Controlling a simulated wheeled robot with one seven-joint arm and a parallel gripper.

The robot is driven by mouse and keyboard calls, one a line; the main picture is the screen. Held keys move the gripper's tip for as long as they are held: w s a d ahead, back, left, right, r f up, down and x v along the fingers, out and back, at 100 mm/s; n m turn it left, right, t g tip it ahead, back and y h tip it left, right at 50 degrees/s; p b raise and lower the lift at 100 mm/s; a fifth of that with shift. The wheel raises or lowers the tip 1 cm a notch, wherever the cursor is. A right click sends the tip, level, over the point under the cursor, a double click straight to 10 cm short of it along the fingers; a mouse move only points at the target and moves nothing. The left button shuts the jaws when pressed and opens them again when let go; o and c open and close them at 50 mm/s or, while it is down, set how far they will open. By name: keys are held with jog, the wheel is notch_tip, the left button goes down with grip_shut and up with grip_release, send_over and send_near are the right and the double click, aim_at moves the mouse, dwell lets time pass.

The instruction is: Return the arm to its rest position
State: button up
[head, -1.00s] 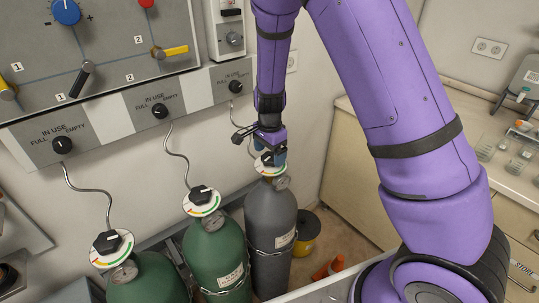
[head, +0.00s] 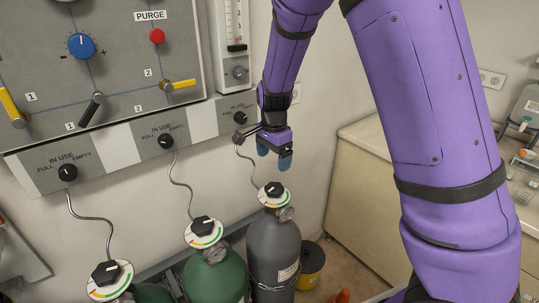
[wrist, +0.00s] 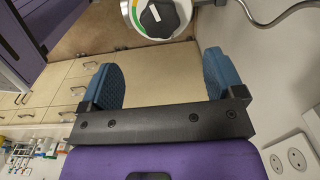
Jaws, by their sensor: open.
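My gripper (head: 275,164) with blue fingertips is above the grey gas cylinder (head: 273,248) in the head view, apart from it and empty. The black valve knob (head: 274,189) on its round gauge dial sits below the fingertips. In the wrist view my gripper (wrist: 164,80) shows its two blue fingers spread apart, with nothing between them. The dial's knob (wrist: 158,17) is beyond them at the top. My purple arm reaches down from the top of the head view.
Two green cylinders (head: 215,274) with dials stand to the left. The control panel (head: 110,75) with levers is on the wall behind. A counter (head: 375,145) with glassware is at the right. A yellow container (head: 311,262) stands on the floor beside the grey cylinder.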

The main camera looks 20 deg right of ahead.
jog(key=s+d+r+n+t+y, duration=0.1)
jog(key=s+d+r+n+t, duration=0.3)
jog(key=s+r, duration=0.6)
jog(key=s+d+r+n+g+y, duration=0.1)
jog(key=s+d+r+n, duration=0.1)
jog(key=s+r+n, duration=0.65)
jog(key=s+d+r+n+t+h, duration=0.1)
jog(key=s+r, duration=0.3)
jog(key=s, duration=0.7)
jog(key=shift+d+r+n+t+h, duration=0.2)
jog(key=shift+n+t+h, duration=0.15)
jog(key=shift+t+h, duration=0.2)
jog(key=shift+c, duration=0.3)
dwell(0.9)
